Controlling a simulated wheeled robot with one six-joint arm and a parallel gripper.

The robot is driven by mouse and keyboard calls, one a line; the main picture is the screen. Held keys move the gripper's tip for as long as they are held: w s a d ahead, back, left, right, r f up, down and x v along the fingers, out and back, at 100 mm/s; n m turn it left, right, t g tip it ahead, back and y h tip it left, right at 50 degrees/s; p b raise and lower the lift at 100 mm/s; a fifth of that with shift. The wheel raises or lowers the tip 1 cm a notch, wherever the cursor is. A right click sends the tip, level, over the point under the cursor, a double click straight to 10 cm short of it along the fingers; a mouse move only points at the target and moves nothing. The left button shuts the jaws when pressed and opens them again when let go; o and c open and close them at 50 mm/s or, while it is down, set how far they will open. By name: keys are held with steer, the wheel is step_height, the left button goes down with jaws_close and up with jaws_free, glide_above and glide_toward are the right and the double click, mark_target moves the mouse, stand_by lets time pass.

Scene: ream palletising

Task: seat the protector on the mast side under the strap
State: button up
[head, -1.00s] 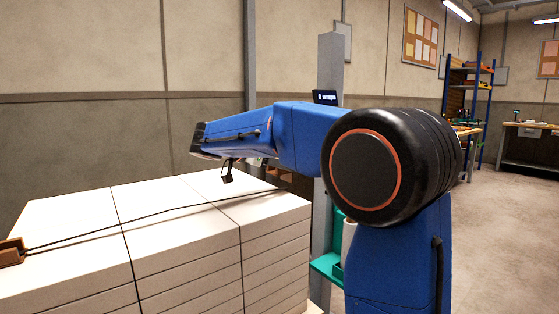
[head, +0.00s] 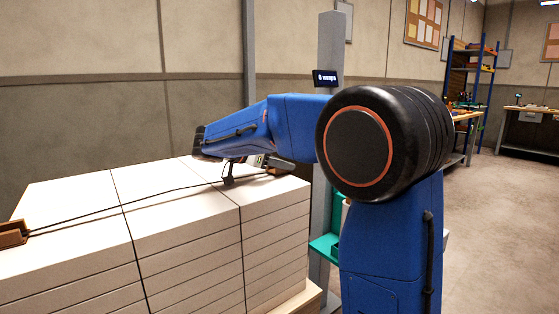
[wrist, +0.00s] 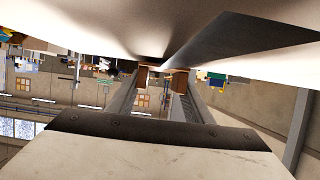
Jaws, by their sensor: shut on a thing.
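The white ream stack (head: 170,235) fills the lower left of the head view. A thin black strap (head: 85,218) runs across its top. A brown protector (head: 12,234) sits at the far left edge, at the strap's end. My gripper (wrist: 161,78) is shut on another brown protector (wrist: 142,76), of which small parts show at the fingertips. In the head view this protector (head: 281,170) is small and partly hidden, close to the stack's top edge on the mast side. I cannot tell whether it touches the reams or lies under the strap.
The grey mast (head: 330,70) stands just beyond the stack's right side, with a small display (head: 327,78) and a teal carriage (head: 325,246) low on it. Shelving (head: 470,95) and workbenches are far back right. The floor (head: 500,220) at right is clear.

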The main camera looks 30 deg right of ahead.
steer(key=shift+f, duration=0.15)
steer(key=o, duration=1.1)
steer(key=v, duration=1.7)
steer(key=shift+a+r, duration=0.15)
steer(key=shift+r, duration=0.05)
steer(key=shift+s, duration=0.15)
